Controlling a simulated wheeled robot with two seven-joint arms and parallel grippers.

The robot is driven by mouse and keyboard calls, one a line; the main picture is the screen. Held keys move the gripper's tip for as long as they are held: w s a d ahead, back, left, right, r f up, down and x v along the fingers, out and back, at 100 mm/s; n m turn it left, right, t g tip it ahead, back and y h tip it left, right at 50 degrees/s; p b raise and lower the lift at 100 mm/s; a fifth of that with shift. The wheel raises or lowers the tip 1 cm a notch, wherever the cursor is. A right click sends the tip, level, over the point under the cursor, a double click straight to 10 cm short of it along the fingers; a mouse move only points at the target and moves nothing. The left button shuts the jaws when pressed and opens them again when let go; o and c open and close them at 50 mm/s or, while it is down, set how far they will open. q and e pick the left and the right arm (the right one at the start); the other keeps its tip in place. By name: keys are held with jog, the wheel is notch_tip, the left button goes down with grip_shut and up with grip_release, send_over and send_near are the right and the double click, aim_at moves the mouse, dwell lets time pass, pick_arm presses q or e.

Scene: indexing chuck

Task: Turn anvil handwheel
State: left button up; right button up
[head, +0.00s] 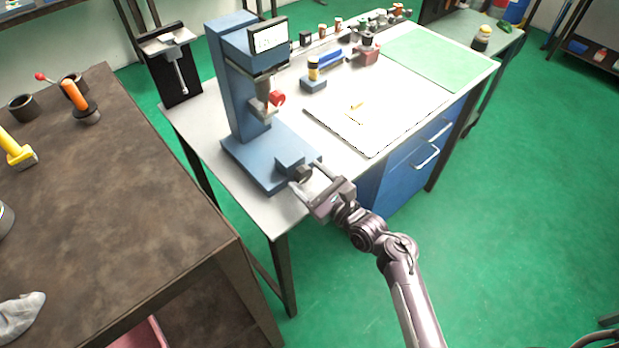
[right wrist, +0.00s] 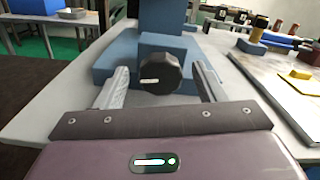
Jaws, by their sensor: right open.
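The anvil handwheel is a dark round knob (right wrist: 160,74) with a white mark on its face, lying level to the left of its centre. It sits on the front of a blue block on the blue press base (head: 258,165). In the head view the handwheel (head: 301,174) shows small at the near corner of the base. My right gripper (head: 312,179) is open, and its fingers (right wrist: 163,86) stand on either side of the handwheel with a gap showing on both sides. I cannot tell how far the fingertips reach past it. My left gripper is not in view.
The blue press column (head: 232,85) rises behind the handwheel. A pale board (head: 375,135) with small yellow pieces lies to the right on the white bench (head: 190,125). A brown table (head: 120,190) stands at the left. Green floor (head: 520,200) is free at the right.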

jog(key=shift+c, duration=0.2)
jog(key=c, duration=0.9)
jog(key=shift+n+p, duration=0.8)
jog(key=shift+n, duration=0.6)
jog(key=shift+a+n+p, duration=0.1)
jog(key=shift+n+p, duration=0.55)
jog(key=shift+n, duration=1.45)
jog(key=shift+f, duration=0.1)
jog(key=shift+s, duration=0.1)
